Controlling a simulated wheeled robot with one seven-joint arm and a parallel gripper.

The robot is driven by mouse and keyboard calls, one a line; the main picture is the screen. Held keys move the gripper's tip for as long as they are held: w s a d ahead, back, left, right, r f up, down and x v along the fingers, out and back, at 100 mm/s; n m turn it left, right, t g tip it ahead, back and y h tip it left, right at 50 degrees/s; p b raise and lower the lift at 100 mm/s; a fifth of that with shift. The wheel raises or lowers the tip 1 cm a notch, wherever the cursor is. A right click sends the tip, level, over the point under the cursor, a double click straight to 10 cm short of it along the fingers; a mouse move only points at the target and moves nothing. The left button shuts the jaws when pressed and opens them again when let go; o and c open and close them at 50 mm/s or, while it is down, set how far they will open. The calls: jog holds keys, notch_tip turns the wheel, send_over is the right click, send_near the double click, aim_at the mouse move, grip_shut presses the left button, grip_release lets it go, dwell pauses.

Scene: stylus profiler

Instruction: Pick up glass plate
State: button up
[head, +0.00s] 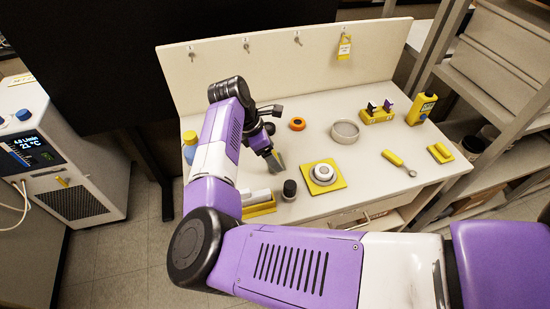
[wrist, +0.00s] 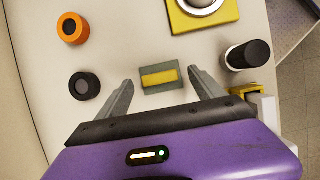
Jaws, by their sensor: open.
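A small grey-green rectangular plate with a yellow band across its middle (wrist: 146,77), which looks like the glass plate, lies on the pale bench top in the wrist view. My gripper (wrist: 160,80) is open, with one finger to the left of the plate and one to the right. The plate sits between the fingertips, and I see no contact. In the head view my gripper (head: 275,161) points down over the left part of the bench. I cannot make out the plate there; my arm and gripper seem to hide it.
A black-capped jar (wrist: 248,55) stands right of the right finger. A dark round knob (wrist: 84,85) and an orange ring (wrist: 72,28) lie to the left. A yellow square base with a round white piece (head: 322,176) is nearby. A round metal dish (head: 345,131) stands farther back.

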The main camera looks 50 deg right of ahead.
jog(key=shift+s+d+f, duration=0.1)
jog(key=shift+d+f, duration=0.05)
jog(key=shift+f, duration=0.45)
jog(key=c, duration=1.5)
jog(key=shift+r, duration=0.15)
notch_tip(320, 180, up, 20)
jog(key=shift+f+b, duration=0.1)
jog(key=shift+b, duration=1.05)
jog(key=o, duration=0.7)
grip_shut()
